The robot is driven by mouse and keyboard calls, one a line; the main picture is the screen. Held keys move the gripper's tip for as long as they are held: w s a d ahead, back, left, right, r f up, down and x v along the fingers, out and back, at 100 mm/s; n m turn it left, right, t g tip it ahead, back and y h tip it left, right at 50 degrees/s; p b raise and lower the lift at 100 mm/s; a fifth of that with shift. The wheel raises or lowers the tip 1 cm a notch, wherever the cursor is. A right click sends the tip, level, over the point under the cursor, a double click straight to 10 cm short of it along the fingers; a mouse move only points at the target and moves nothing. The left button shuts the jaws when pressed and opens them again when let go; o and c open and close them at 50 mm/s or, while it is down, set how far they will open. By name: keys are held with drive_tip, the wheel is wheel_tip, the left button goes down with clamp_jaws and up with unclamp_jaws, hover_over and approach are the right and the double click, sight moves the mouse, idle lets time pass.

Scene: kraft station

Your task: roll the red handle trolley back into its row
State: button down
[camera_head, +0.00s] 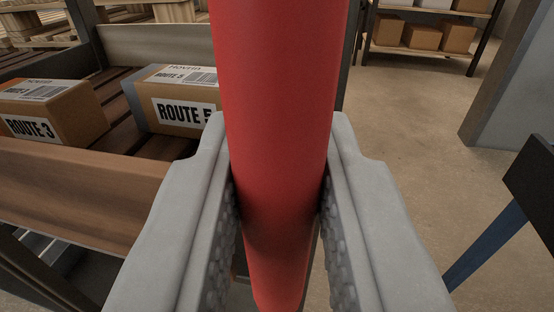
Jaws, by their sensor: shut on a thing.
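The red handle (275,90) is a thick, upright red bar that fills the middle of the head camera view. My gripper (280,190) is shut on it, one grey ridged finger pressed against each side. Behind it on the left is a trolley bed with a wooden side board (80,195) and a slatted deck. Two cardboard boxes lie on that deck, one labelled ROUTE 3 (62,105) and one labelled ROUTE 5 (165,85). How the handle joins the trolley is hidden by the handle and my gripper.
Wooden pallets (150,12) stand at the back left. A shelf with cardboard boxes (423,37) stands at the back. A grey pillar (505,80) is at the right, and a dark object with a blue leg (488,245) is nearer. Bare concrete floor (400,125) lies between.

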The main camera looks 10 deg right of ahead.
drive_tip(key=a, duration=0.2)
drive_tip(key=w+a, duration=0.1)
drive_tip(key=a, duration=0.1)
drive_tip(key=shift+w+a, duration=0.1)
drive_tip(key=shift+w, duration=0.1)
drive_tip(key=shift+a+r, duration=0.1)
drive_tip(key=shift+a, duration=0.05)
drive_tip(key=c, duration=1.3)
unclamp_jaws()
drive_tip(key=shift+a, duration=0.25)
drive_tip(key=shift+c, duration=0.2)
drive_tip(key=shift+w, duration=0.1)
drive_tip(key=s+a, duration=0.2)
drive_tip(key=s, duration=1.5)
drive_tip(key=shift+s, duration=0.15)
drive_tip(key=shift+d, duration=0.1)
